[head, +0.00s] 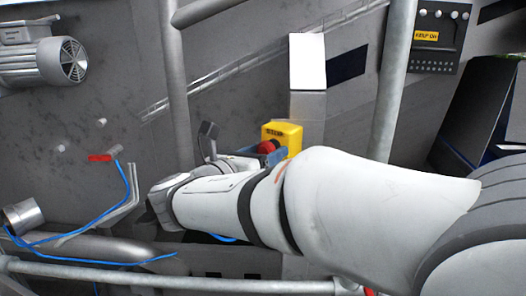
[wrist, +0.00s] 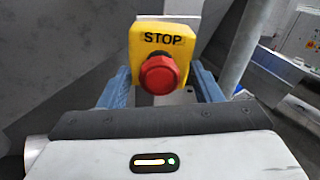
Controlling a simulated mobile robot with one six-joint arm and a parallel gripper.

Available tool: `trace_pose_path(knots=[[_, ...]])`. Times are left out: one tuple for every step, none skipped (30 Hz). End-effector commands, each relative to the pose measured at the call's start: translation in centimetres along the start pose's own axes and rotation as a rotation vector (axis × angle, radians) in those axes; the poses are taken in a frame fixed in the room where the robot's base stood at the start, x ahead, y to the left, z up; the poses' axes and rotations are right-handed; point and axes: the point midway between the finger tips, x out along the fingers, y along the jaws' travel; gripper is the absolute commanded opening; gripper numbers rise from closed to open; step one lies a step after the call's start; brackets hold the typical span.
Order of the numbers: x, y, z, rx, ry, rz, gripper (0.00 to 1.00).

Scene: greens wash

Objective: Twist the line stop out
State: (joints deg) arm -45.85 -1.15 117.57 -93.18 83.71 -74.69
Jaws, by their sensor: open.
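The line stop is a red mushroom button (wrist: 160,74) on a yellow box (wrist: 178,42) marked STOP. In the head view the yellow box (head: 287,136) sits on a grey post, and the red button (head: 267,147) shows just above my arm. My gripper (wrist: 162,92) has its blue fingers apart, one on each side of the button in the wrist view. I cannot tell whether either finger touches the button. In the head view my arm hides most of the gripper (head: 265,153).
Grey rails (head: 394,80) run upright and along the bottom (head: 150,276). A motor (head: 40,62) is at upper left. A red-handled valve (head: 100,158) with blue tubing is at left. A dark control panel (head: 437,38) is at upper right.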

Motion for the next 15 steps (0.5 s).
trace_pose_path(knots=[[0.01,0.01,-0.02,0.0,0.0,0.0,0.58],[0.0,0.02,-0.03,0.0,0.0,0.0,0.58],[0.0,0.02,-0.03,0.0,0.0,0.0,0.58],[-0.01,0.02,-0.03,0.0,0.0,0.0,0.58],[-0.01,0.02,-0.04,0.0,0.0,0.001,0.58],[-0.02,0.02,-0.03,0.0,0.0,0.001,0.56],[-0.02,0.03,-0.03,0.0,0.0,0.001,0.53],[-0.03,0.03,-0.03,0.0,0.0,0.001,0.51],[-0.03,0.03,-0.03,0.0,0.0,0.001,0.48],[-0.04,0.03,-0.04,0.0,0.0,0.001,0.45],[-0.04,0.03,-0.03,0.0,0.0,0.001,0.43],[-0.04,0.04,-0.03,0.0,0.0,0.001,0.4],[-0.05,0.04,-0.03,0.0,0.0,0.001,0.37],[-0.05,0.04,-0.03,0.0,0.0,0.001,0.35],[-0.05,0.04,-0.03,0.0,0.0,0.001,0.31]])
